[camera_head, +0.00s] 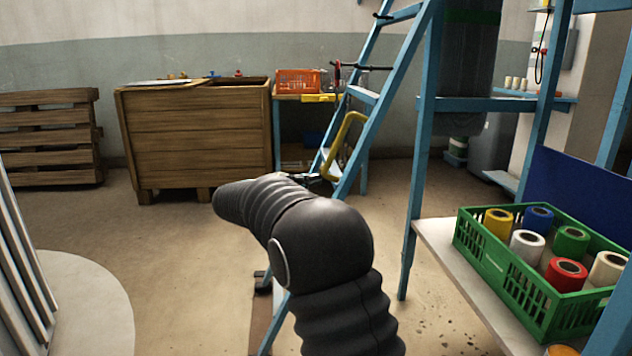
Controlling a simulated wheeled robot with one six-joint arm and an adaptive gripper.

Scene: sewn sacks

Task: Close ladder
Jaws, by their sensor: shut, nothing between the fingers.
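The blue ladder (390,78) stands in the middle of the head view, leaning up to the right from the floor, with pale steps between its rails. A yellow bar-shaped handle (345,134) sits at its lower part. My black arm fills the lower middle and covers part of the ladder's foot. My gripper (322,178) is small in view and partly hidden by my arm. It is shut and empty, close to the ladder's rail near the lower end of the yellow handle. I cannot tell whether it touches either.
A wooden crate (200,145) and stacked pallets (48,140) stand at the back left. A bench with an orange basket (297,82) is behind the ladder. At right, a green crate (508,277) of thread spools sits on a pale table (450,250). The floor at left centre is clear.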

